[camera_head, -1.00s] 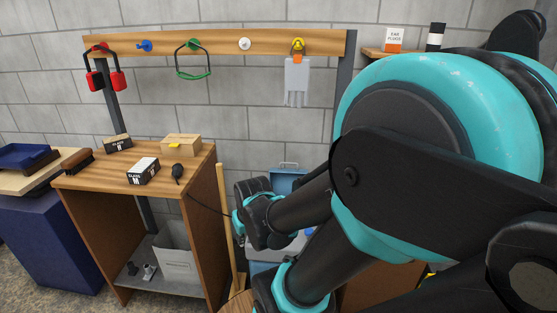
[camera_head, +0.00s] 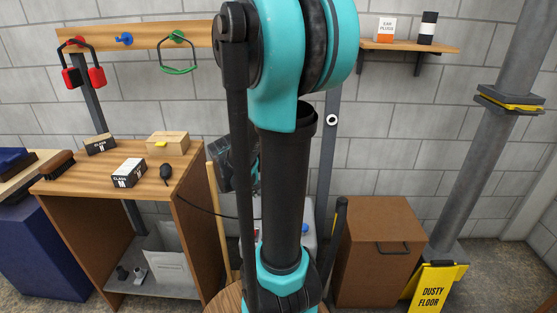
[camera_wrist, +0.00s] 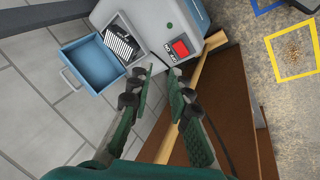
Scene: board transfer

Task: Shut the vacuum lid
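The vacuum is a grey box (camera_wrist: 152,18) at the top of the wrist view, with a red switch (camera_wrist: 180,48) and a ribbed filter (camera_wrist: 121,43) showing in its opening. Its blue lid (camera_wrist: 88,62) stands open on the left, with a handle on its outer edge. My gripper (camera_wrist: 162,73) is open and empty, its fingertips apart, below the vacuum's switch side and right of the lid. No contact with the lid shows.
A workbench (camera_head: 190,225) with boxes stands left, a wooden pole (camera_head: 219,225) beside it. A brown cabinet (camera_head: 378,245) and a yellow "dusty floor" sign (camera_head: 434,288) stand right. Yellow (camera_wrist: 270,60) and blue floor frames lie right in the wrist view.

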